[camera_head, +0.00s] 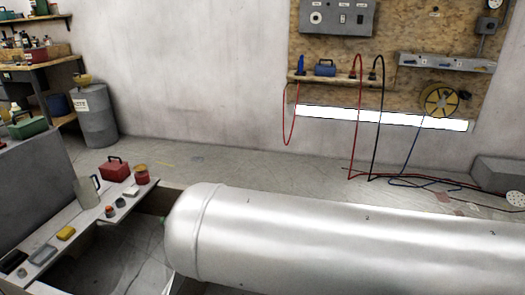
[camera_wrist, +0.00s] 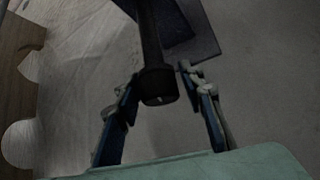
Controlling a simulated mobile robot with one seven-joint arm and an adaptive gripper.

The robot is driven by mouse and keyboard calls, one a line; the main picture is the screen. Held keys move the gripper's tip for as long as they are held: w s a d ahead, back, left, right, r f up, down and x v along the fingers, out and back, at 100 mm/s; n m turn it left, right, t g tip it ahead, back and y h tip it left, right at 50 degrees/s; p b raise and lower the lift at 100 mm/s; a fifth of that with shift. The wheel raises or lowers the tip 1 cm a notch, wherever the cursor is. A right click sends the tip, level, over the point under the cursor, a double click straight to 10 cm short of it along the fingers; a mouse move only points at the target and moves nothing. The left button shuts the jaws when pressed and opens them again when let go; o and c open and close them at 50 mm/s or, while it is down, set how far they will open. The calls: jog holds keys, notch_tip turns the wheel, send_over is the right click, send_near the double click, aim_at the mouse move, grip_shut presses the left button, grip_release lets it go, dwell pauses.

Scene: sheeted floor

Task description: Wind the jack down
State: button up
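In the wrist view, a dark rod (camera_wrist: 150,35) with a thick round end (camera_wrist: 157,87) comes down from the top; it may be the jack's handle, but I cannot be sure. My gripper (camera_wrist: 161,76) has its two blue-and-grey fingers spread on either side of this rod end. A gap shows at the right finger; whether the left finger touches cannot be told. A dark flat plate (camera_wrist: 202,40) lies behind the rod. The jack's body cannot be made out, and my gripper is not visible in the head view.
A large silver cylinder (camera_head: 330,235) fills the lower right of the head view. A low bench (camera_head: 125,208) with a red box (camera_head: 115,170) and small items stands left. A grey drum (camera_head: 95,115) stands behind. Cables (camera_head: 400,181) lie on the floor by the back wall.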

jog(key=shift+o, duration=0.5)
jog(key=shift+f, duration=0.1)
jog(key=b, duration=0.2)
jog(key=shift+f+m+y+b, duration=0.3)
jog(key=shift+y, duration=0.1)
jog(key=shift+r+m+t+y+b, duration=0.1)
jog(key=shift+m+t+y+b, duration=0.3)
jog(key=shift+b, duration=0.45)
jog(key=shift+w+a+r+y, duration=0.1)
jog(key=shift+r+y, duration=0.05)
jog(key=shift+y, duration=0.15)
jog(key=shift+r, duration=0.15)
jog(key=shift+c, duration=0.3)
